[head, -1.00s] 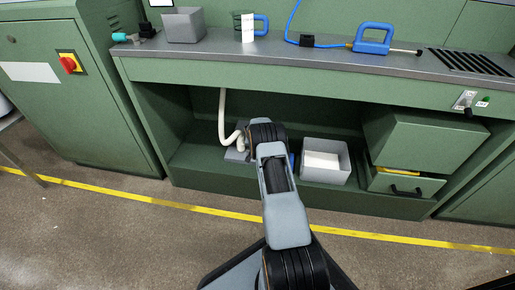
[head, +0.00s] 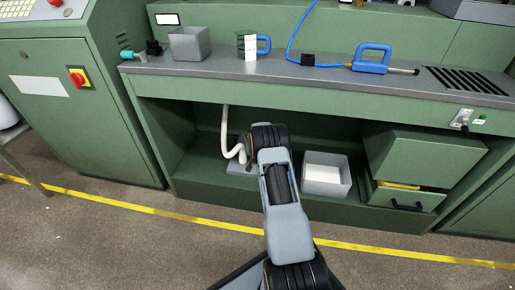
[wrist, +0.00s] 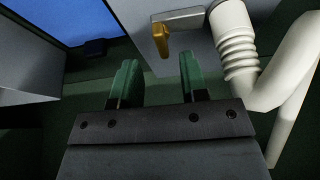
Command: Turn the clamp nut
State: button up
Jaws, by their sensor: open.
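In the wrist view a brass-coloured part (wrist: 161,40), which may be the clamp nut, sticks out from a grey block (wrist: 190,58) at the upper middle. A white hose with a ribbed cuff (wrist: 236,45) runs just right of it. My gripper (wrist: 160,78) is open, its two green fingers apart with nothing between them. The brass part lies ahead of the gap, apart from the fingers as far as I can tell. In the head view my arm hides the gripper and the brass part; the white hose (head: 226,135) shows beside the arm.
The recess under the green machine's counter (head: 330,82) holds a grey bin (head: 326,187) with white contents, right of my arm. A green drawer unit (head: 420,150) stands further right. A blue panel (wrist: 65,18) shows at the wrist view's upper left.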

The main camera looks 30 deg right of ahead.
jog(key=p+v, duration=0.2)
jog(key=v, duration=0.6)
jog(key=shift+r+p, duration=0.25)
jog(key=shift+p, duration=0.05)
jog(key=shift+s, duration=0.15)
